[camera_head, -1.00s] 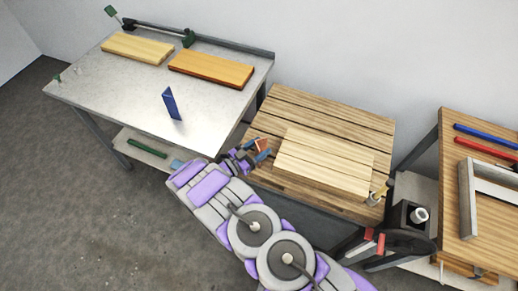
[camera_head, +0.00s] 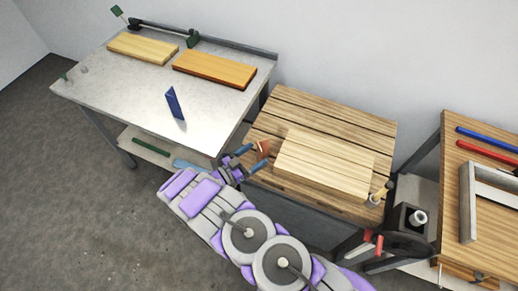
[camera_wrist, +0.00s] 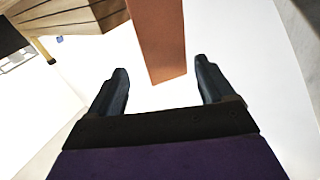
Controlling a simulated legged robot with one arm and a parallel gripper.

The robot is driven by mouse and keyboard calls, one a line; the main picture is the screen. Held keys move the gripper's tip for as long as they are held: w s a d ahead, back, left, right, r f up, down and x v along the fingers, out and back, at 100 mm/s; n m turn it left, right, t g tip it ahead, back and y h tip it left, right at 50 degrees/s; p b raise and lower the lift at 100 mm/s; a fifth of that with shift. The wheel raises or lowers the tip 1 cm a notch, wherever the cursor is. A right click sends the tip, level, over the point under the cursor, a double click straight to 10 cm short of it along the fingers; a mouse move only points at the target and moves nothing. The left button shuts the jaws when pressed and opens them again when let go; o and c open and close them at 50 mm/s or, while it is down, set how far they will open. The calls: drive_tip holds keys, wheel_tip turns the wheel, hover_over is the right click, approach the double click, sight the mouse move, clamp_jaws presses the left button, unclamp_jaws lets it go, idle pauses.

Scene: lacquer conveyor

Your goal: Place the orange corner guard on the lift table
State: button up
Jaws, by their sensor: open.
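The orange corner guard (camera_head: 263,149) shows as a small upright piece at the left of the slatted wooden table (camera_head: 310,112). In the wrist view it is a flat orange-brown strip (camera_wrist: 160,40), reaching down from the top edge, its near end just ahead of and between the fingertips. My gripper (camera_head: 247,158) is open around that line, with a finger on each side and a gap to the guard in the wrist view (camera_wrist: 163,72). Contact is not visible. A steel-topped table (camera_head: 135,90) stands at left. I cannot tell which table is the lift table.
A blue angled piece (camera_head: 175,103) stands on the steel top, with a pale board (camera_head: 142,48) and an orange-brown board (camera_head: 214,69) behind it. A light board (camera_head: 325,163) lies on the slatted table. The front of the steel top is clear.

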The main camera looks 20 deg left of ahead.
drive_tip(key=v, duration=0.7)
drive_tip(key=shift+p, duration=0.45)
